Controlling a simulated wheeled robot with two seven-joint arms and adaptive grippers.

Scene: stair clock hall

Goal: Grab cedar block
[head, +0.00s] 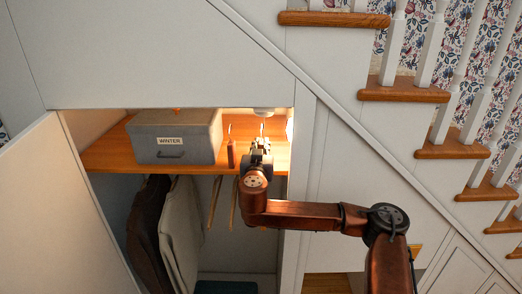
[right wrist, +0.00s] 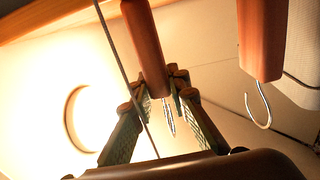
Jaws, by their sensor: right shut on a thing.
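My right gripper (head: 260,148) reaches into the cupboard at the right end of the wooden shelf. In the right wrist view its two fingers (right wrist: 158,92) are closed on a reddish-brown cedar block (right wrist: 146,45) with a metal hook at one end. In the head view my gripper largely hides this block. A second cedar block (head: 231,153) stands upright on the shelf just left of the gripper, hook up. It also shows in the right wrist view (right wrist: 262,38), apart from the fingers. My left gripper is in neither view.
A grey box (head: 176,137) labelled WINTER stands on the shelf (head: 108,153), left of the blocks. Clothes (head: 181,228) hang below. The cupboard's right frame (head: 300,150) is close beside my right gripper. An open door (head: 75,215) stands at left.

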